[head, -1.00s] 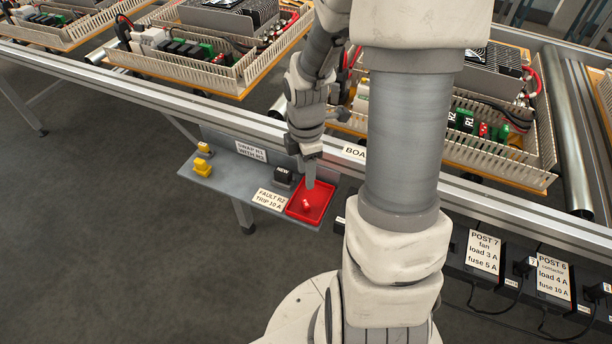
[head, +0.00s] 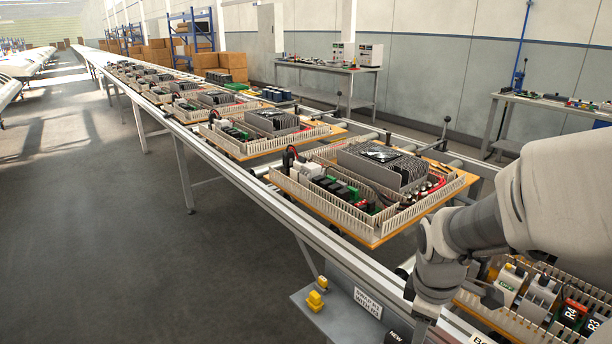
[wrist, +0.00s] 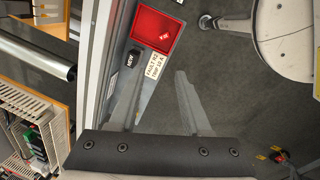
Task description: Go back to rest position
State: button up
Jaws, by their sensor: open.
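My gripper (wrist: 158,88) is open in the wrist view, its two grey fingers apart with nothing between them. Beyond the fingertips is the red tray (wrist: 146,48) on the grey shelf, with small red pieces (wrist: 164,37) in it. The black block labelled NEW (wrist: 133,58) and the FAULT R2 label (wrist: 154,66) are beside the tray. In the head view my arm comes in from the right, and the wrist end hangs over the rail near the shelf (head: 312,317). The fingertips and the red tray are not clearly visible there.
A long conveyor (head: 187,136) carries several boards with white wiring ducts (head: 345,212). One board lies right under my arm at the lower right. Yellow buttons (head: 316,299) stand on the shelf. The grey floor (head: 110,240) left of the conveyor is clear.

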jog(key=s+a+r+m+t+y, duration=0.1)
jog(key=s+a+r+m+t, duration=0.15)
jog(key=s+r+m, duration=0.35)
jog(key=s+a+r+m+t, duration=0.2)
jog(key=s+a+r+m, duration=0.25)
jog(key=r, duration=0.35)
notch_tip(320, 180, up, 14)
jog(key=p, duration=1.5)
jog(key=shift+w+d+r+m, duration=0.15)
jog(key=shift+w+d+m, duration=0.2)
jog(key=shift+w, duration=0.1)
jog(key=shift+d, duration=0.15)
